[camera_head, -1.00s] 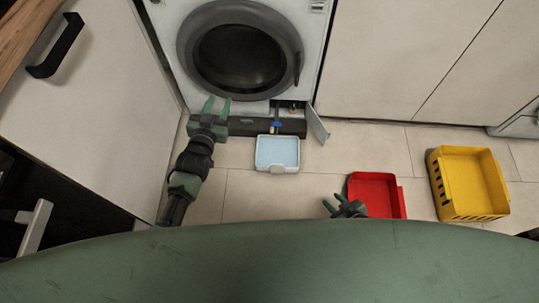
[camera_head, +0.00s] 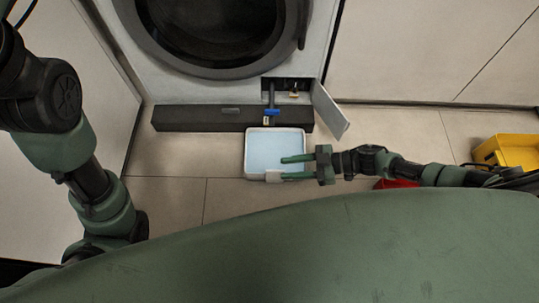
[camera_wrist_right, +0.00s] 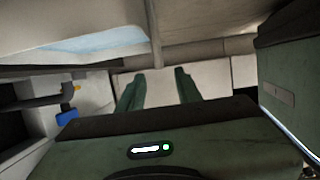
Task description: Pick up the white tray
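The white tray (camera_head: 247,155) lies on the floor in front of the washing machine, with a light-blue surface inside. A white tab (camera_head: 273,177) sticks out at its near side. My right gripper (camera_head: 283,169) reaches in from the right, its open fingers overlapping the tray's near right part. In the right wrist view my gripper's fingers (camera_wrist_right: 157,82) are apart with a pale surface between or behind them; whether they touch the tray I cannot tell. My left arm comes in from the left and bends down; its gripper does not show.
The washing machine (camera_head: 222,30) has an open flap (camera_head: 330,108) at the right, above the tray, and a blue-capped hose (camera_head: 271,112) hangs there. A dark plinth (camera_head: 200,118) runs behind the tray. A red bin (camera_head: 395,184) and a yellow crate (camera_head: 515,150) stand right.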

